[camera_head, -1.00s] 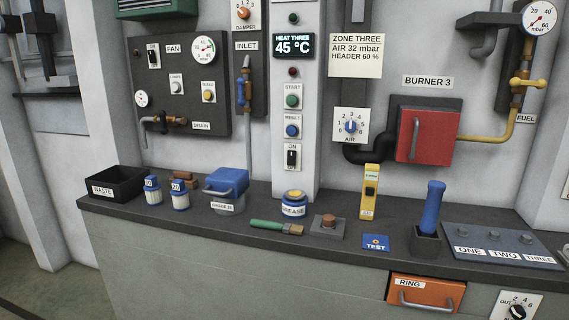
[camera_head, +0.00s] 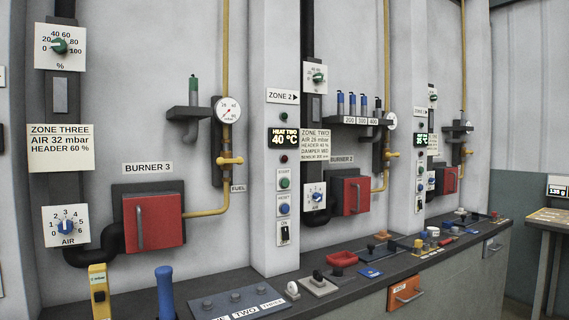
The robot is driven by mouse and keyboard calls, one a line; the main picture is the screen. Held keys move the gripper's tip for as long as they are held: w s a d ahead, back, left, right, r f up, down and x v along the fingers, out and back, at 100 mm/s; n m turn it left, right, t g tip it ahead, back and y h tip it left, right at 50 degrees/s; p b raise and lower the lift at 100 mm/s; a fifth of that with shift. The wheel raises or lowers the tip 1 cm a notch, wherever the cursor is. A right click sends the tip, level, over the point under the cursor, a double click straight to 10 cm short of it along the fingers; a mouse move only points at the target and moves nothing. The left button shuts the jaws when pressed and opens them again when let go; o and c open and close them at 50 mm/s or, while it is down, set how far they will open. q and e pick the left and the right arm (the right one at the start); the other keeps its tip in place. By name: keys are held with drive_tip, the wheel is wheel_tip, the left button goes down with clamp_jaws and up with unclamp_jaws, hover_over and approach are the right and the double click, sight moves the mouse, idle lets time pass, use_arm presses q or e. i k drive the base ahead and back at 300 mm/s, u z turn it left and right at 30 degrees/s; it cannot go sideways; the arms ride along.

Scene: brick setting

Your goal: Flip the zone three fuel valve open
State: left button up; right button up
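The zone three fuel valve (camera_head: 230,160) is yellow and sits on a yellow vertical pipe (camera_head: 227,188), right of the red Burner 3 box (camera_head: 153,220). Its handle appears to lie crosswise to the pipe. A FUEL label (camera_head: 238,188) is beside the pipe below it. A round mbar gauge (camera_head: 228,110) is just above the valve. The ZONE THREE sign (camera_head: 60,147) hangs at the left. Neither of my grippers shows in the head view.
The dark counter (camera_head: 140,305) runs along the wall below the burner. On it stand a blue-handled tool (camera_head: 165,290), a yellow device (camera_head: 99,291) and a ONE TWO THREE panel (camera_head: 238,302). A wall pillar (camera_head: 281,200) with HEAT TWO controls separates zone two.

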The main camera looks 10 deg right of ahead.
sight(239, 161)
drive_tip(key=u, duration=1.15)
drive_tip(key=i, duration=1)
drive_tip(key=z, duration=0.2)
